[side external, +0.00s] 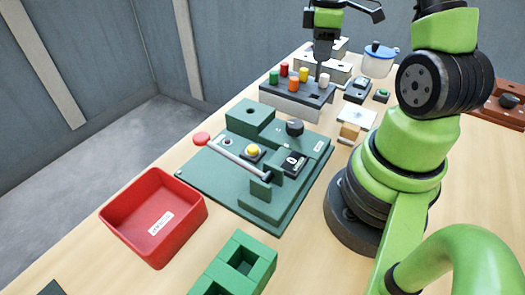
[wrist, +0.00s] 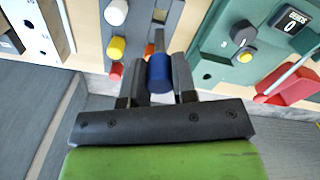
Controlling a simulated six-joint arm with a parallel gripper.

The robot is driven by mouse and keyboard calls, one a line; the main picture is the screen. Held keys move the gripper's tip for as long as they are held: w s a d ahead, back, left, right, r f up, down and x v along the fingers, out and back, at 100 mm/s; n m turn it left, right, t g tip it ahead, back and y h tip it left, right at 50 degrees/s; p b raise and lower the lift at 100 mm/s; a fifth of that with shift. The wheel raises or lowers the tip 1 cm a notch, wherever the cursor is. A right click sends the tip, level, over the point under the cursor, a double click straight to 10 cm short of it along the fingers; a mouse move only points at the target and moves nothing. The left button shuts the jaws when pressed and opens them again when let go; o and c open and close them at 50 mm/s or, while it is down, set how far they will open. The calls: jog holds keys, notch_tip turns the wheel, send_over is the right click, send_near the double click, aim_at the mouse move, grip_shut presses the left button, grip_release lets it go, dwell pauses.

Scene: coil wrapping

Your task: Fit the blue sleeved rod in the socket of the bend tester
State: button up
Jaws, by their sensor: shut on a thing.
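My gripper (side external: 322,68) is shut on the blue sleeved rod (wrist: 158,72). In the wrist view the rod's blue end sits between the two dark fingers (wrist: 159,85). The fingers are at the rod rack (side external: 290,100), behind its coloured rods in the side view; the rod is hidden there. I cannot tell whether the rod is still seated in the rack. The green bend tester (side external: 205,185) lies nearer the side camera, with a raised block (side external: 250,117) with a hole in its top, a dark knob, a yellow button, a counter and a red-ended lever.
Red, green, orange and white rods stand in the rack. A red bin (side external: 153,222) and a green open-topped block (side external: 243,262) stand at the front. A blue-lidded pot (side external: 378,62) is at the back. A small wooden-looking block (side external: 355,125) stands beside my arm's base.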

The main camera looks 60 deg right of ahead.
jog(key=w+a+r+n, duration=0.3)
jog(key=w+a, duration=0.7)
jog(key=a, duration=0.4)
jog(key=shift+n, duration=0.8)
jog(key=shift+f, duration=0.1)
jog(key=shift+f, duration=2.85)
jog(key=shift+f, duration=3.05)
jog(key=o, duration=1)
